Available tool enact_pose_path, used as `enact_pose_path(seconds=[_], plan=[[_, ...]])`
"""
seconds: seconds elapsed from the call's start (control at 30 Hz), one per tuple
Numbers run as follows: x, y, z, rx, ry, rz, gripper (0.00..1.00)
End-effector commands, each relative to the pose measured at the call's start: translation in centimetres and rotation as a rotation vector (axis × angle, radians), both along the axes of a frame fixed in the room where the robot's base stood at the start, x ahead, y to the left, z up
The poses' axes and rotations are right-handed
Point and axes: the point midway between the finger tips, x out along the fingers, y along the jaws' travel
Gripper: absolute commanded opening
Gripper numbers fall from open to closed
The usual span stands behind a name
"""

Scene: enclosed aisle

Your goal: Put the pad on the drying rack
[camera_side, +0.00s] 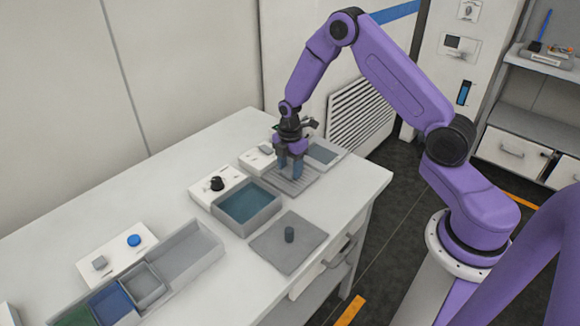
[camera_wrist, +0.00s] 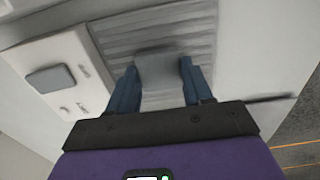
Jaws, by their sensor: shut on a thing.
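My gripper (camera_side: 290,172) is shut on a small grey pad, its blue fingers pointing down. The grey pad (camera_wrist: 160,70) shows between the fingers in the wrist view; in the side view the fingers mostly hide it. The drying rack, a grey ribbed plate (camera_wrist: 150,25), lies under the fingers and pad. In the side view the rack (camera_side: 289,190) is at the far part of the white table. The pad is over the rack; I cannot tell whether it touches the ribs.
A white block with a grey cap (camera_wrist: 50,78) stands left of the rack. A blue-floored basin (camera_side: 248,222) and a white block with a black knob (camera_side: 216,183) are nearer. A compartment tray (camera_side: 205,262) lies at front left.

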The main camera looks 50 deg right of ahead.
Motion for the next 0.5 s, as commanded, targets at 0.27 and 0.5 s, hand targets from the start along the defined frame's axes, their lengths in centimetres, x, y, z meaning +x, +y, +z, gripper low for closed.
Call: enact_pose_path(seconds=[0.27, 0.5], plan=[[0.01, -0.01, -0.17, 0.000, -0.001, 0.000, 0.20], [-0.01, 0.00, -0.48, 0.000, 0.000, 0.000, 0.76]])
